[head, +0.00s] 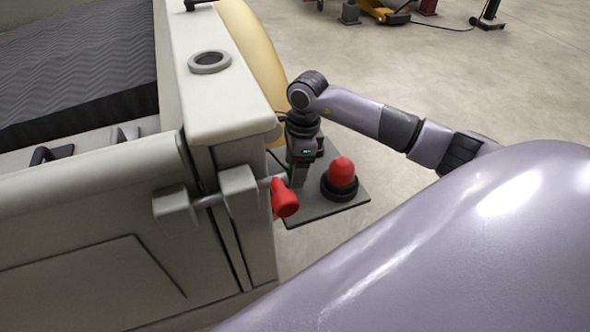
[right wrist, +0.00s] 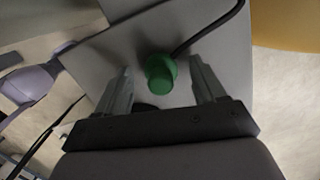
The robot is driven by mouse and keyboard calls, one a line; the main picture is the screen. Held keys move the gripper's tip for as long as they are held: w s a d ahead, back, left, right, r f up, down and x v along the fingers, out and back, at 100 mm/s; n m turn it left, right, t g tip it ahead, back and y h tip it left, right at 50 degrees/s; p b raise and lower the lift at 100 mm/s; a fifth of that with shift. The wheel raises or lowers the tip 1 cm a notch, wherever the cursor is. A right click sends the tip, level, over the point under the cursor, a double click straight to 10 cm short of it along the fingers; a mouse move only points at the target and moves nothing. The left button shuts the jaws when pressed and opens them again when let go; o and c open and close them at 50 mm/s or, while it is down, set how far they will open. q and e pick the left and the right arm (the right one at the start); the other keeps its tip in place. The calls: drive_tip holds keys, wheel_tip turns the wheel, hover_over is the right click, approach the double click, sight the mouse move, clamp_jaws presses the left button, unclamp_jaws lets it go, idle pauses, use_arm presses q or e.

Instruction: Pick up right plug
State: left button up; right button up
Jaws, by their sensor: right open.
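A green plug (right wrist: 161,72) with a dark cable stands on a grey plate (right wrist: 218,60) in the right wrist view. My right gripper (head: 298,182) is open above that plate, beside the truck's rear corner. In the right wrist view, its two fingers stand apart on either side of the plug, with a gap on both sides. I cannot tell how far down the fingers reach relative to the plug. In the head view the plug is hidden by the gripper. My left gripper is not in view.
A red dome on a black ring (head: 341,178) sits on the plate just right of the gripper. A red-ended latch handle (head: 285,198) sticks out from the pale truck bed (head: 225,100) close to the gripper.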

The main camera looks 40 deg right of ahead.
drive_tip(key=shift+c, duration=0.4)
drive_tip(key=c, duration=1.1)
drive_tip(key=shift+o, duration=0.2)
